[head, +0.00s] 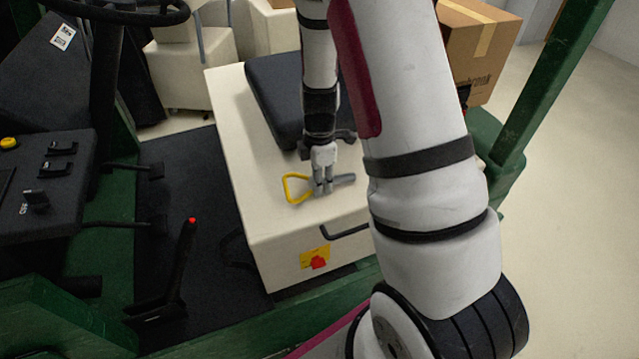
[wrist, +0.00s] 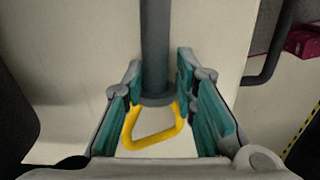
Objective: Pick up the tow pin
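The tow pin is a grey rod with a collar and a yellow triangular handle. It lies on the cream seat box (head: 240,150), with its yellow handle (head: 287,188) to the left of my gripper (head: 322,190) and its grey rod (head: 345,179) to the right. In the wrist view the grey rod (wrist: 155,45) runs away from me and the yellow handle (wrist: 133,128) is nearer. My gripper (wrist: 159,68) is open, its teal-padded fingers on either side of the pin near the collar. Gaps show beside the pin; fingertip contact is unclear.
A black seat cushion (head: 275,100) lies behind the pin on the box. A dark bent handle (head: 345,230) sticks out at the box's front edge, near a red knob on a yellow plate (head: 316,260). A red-tipped lever (head: 185,255) stands at left, and a cardboard box (head: 480,50) at back right.

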